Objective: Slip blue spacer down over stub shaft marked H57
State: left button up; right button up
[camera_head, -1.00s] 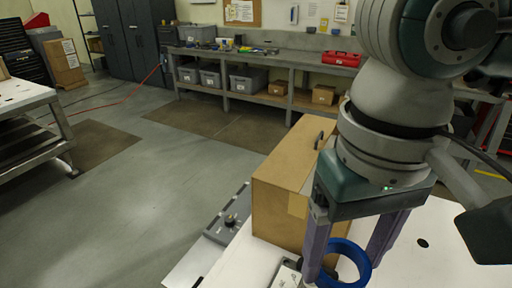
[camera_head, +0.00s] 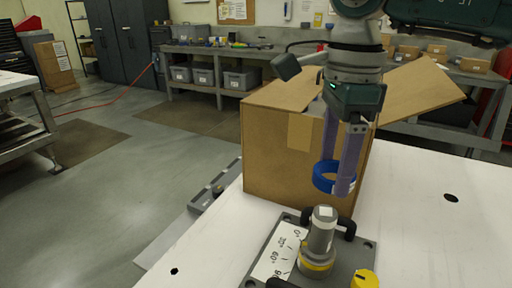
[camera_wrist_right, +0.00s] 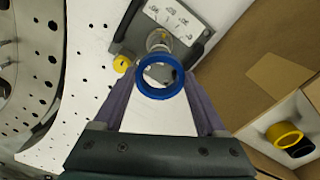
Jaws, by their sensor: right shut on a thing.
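My right gripper (camera_head: 338,180) is shut on the blue spacer (camera_head: 321,184), a ring that hangs at its fingertips. The stub shaft (camera_head: 322,232) is a grey upright post with a yellow band at its base. It stands on a dark grey plate (camera_head: 345,262) with a white degree label. The spacer is above and apart from the shaft, a little behind it in the head view. In the right wrist view the spacer (camera_wrist_right: 160,96) sits between the fingers, with the shaft (camera_wrist_right: 158,40) beyond its upper edge. I cannot read an H57 mark. My left gripper is out of view.
An open cardboard box (camera_head: 280,165) stands close behind the plate and gripper. A yellow knob (camera_head: 365,280) and black handles (camera_head: 347,226) rise from the plate. A yellow ring (camera_wrist_right: 284,135) shows at the right in the wrist view. The white table is clear to the right.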

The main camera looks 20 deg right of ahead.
aim_at(326, 211)
jog(key=shift+f+b, duration=1.7)
jog(key=shift+f, duration=0.7)
jog(key=shift+f+b, duration=2.15)
jog(key=shift+f, duration=0.2)
jog(key=shift+f+b, duration=2.15)
jog(key=shift+f, duration=0.2)
jog(key=o, duration=1.3)
notch_tip(326, 211, up, 10)
jog(key=shift+b, duration=0.6)
